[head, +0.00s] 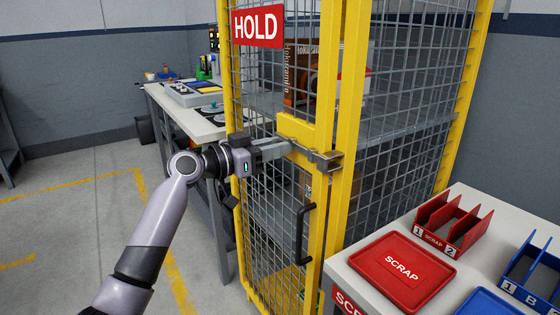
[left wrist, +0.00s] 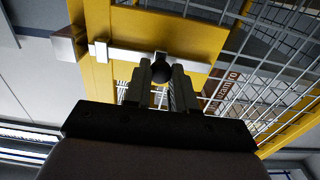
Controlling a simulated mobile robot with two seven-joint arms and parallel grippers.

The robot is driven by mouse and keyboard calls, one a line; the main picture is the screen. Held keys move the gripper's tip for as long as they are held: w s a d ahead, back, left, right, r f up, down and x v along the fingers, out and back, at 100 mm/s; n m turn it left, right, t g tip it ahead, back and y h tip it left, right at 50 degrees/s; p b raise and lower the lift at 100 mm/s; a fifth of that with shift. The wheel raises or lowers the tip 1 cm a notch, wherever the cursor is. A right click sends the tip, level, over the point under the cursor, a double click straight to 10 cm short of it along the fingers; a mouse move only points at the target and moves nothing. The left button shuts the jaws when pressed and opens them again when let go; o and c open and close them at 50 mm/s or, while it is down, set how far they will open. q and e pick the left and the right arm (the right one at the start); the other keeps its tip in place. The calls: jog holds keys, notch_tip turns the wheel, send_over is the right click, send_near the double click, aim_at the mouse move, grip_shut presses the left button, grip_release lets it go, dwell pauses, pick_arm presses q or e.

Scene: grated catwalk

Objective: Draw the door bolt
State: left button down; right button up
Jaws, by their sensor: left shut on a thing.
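The door bolt is a pale metal bar (left wrist: 128,55) on a yellow plate (head: 297,127) of the mesh cage door. In the left wrist view it runs through a small guide to a metal keeper block (left wrist: 68,45) and appears to reach it. The keeper (head: 329,160) also shows in the head view, by the yellow post. My left gripper (head: 282,148) is at the bolt, its fingers shut on the dark round bolt knob (left wrist: 160,71). The fingers hide part of the knob and bar. My right gripper is not in view.
A black door handle (head: 300,236) stands out below the bolt. A bench with a red scrap tray (head: 403,271) and bins (head: 452,226) is at the right front. A workbench (head: 185,115) stands behind my left arm. The floor at left is clear.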

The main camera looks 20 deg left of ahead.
pick_arm(q)
jog(key=shift+w+a+r, duration=0.1)
jog(key=shift+a, duration=0.15)
jog(key=c, duration=0.9)
grip_release()
jog(key=shift+c, duration=0.2)
jog(key=v, duration=0.7)
jog(key=shift+b, duration=0.35)
